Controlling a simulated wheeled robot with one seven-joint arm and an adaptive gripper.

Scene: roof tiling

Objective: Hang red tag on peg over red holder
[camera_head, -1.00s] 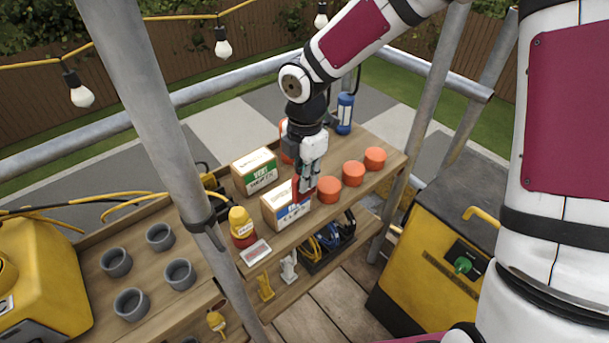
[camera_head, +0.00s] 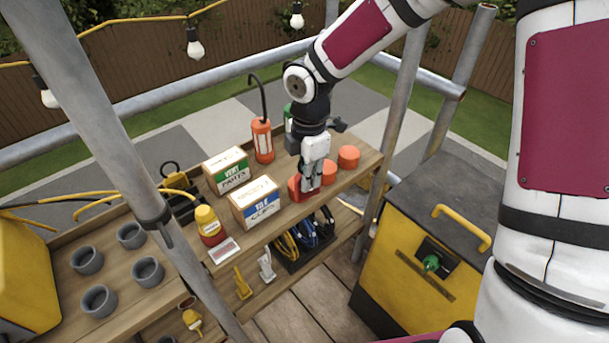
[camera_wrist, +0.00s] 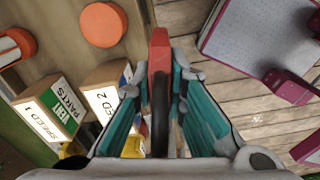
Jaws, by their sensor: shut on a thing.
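My gripper (camera_head: 311,188) is shut on a narrow red piece, apparently the red tag (camera_wrist: 158,52). In the wrist view the piece stands upright between the teal finger pads, with a dark strip below it. I cannot make out a peg or a red holder for certain in either view.
The TILE box (camera_head: 255,203), VENT box (camera_head: 226,170) and orange lantern (camera_head: 263,141) stand left of my gripper. A black rack (camera_head: 301,246) is below. A yellow-black cabinet (camera_head: 425,250) stands at right, beside a pole (camera_head: 398,95).

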